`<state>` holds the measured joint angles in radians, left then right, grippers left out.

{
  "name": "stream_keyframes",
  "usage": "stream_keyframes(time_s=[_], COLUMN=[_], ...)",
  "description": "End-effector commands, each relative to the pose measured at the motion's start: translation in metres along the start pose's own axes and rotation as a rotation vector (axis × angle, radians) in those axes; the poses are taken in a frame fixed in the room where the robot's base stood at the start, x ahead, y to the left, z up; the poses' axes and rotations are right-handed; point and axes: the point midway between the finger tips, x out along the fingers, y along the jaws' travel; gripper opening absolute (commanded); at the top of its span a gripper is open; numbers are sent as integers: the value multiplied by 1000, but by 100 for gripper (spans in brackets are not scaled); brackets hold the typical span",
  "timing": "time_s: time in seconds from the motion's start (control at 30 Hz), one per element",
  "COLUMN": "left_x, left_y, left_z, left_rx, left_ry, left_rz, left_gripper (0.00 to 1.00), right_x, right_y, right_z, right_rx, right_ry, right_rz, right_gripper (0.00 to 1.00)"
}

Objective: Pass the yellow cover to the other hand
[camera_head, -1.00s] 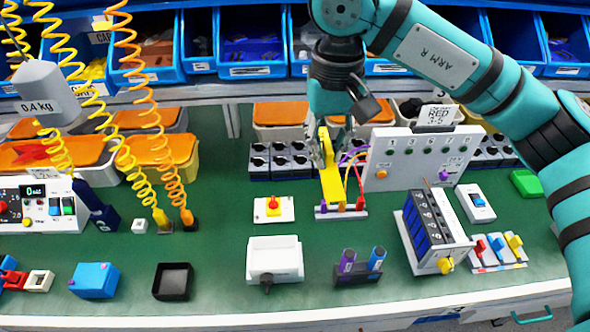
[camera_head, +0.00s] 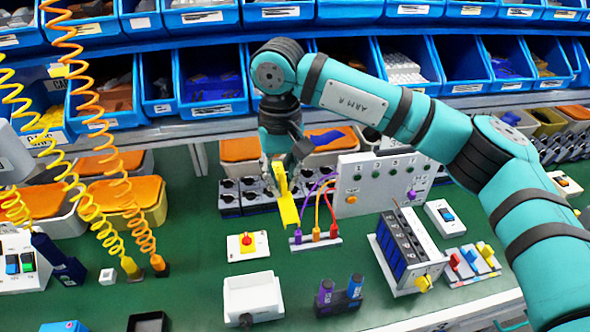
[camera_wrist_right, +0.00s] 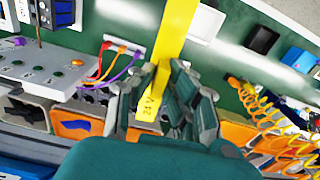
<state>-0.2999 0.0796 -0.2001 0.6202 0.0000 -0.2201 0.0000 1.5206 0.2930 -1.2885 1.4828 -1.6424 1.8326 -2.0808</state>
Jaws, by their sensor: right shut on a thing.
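The yellow cover (camera_head: 287,208) is a long flat strip. It hangs tilted from my right gripper (camera_head: 281,166), which is shut on its upper end above the green bench. In the right wrist view the cover (camera_wrist_right: 174,38) runs up from between the fingers of my right gripper (camera_wrist_right: 170,85), with "24 V" printed near the held end. The terminal block with purple, orange and red wires (camera_head: 318,241) stands just right of the cover's lower end. My left gripper is not in view.
A white panel (camera_head: 372,188) stands right of the wires. Black sockets (camera_head: 240,200) lie behind the cover. A red-knob switch (camera_head: 247,243) and a white box (camera_head: 252,296) are in front. Orange coiled cords (camera_head: 112,170) hang at the left. Bare green bench lies left of the switch.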

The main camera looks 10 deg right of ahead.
Motion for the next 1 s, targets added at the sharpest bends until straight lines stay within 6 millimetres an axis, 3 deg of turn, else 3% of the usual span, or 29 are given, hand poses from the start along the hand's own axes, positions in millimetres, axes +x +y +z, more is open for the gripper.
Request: stream_keyframes(time_s=[0.13,0.23,0.5,0.7,0.87,1.0], left_x=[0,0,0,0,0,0], left_y=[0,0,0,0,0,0], left_z=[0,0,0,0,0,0], left_rx=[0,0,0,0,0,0], left_ry=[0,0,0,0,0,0], left_rz=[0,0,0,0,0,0], left_gripper=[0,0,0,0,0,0], right_x=[6,6,7,6,12,26], right_y=[-2,0,10,14,11,0], right_z=[0,12,69,100,104,91], right_rx=[-20,-75,-322,-461,-536,-650], right_ry=[1,3,1,0,-2,-3], right_rz=[-1,0,1,0,0,-1], right_gripper=[0,0,0,0,0,0])
